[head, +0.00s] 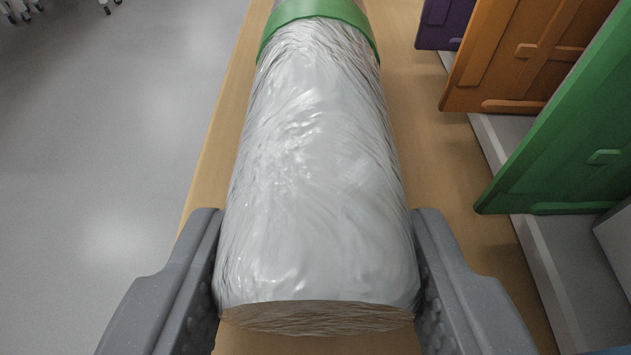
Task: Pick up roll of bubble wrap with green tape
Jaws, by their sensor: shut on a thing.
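A roll of bubble wrap (318,170) fills the middle of the head view. It is silvery white and wrinkled, and lies lengthwise pointing away from me. A band of green tape (316,17) wraps around it near the top of the picture. The roll's far end is cut off by the picture's top edge. My gripper (318,255) is shut on the roll near its close end, with one grey finger against each side. I cannot tell whether the roll touches the wooden surface (440,190) under it.
To the right stand panels: a green one (570,130), an orange one (515,50) and a purple one (441,24), close to the wooden surface. Grey floor (100,150) lies open on the left. Small wheeled legs (20,10) show at the top left.

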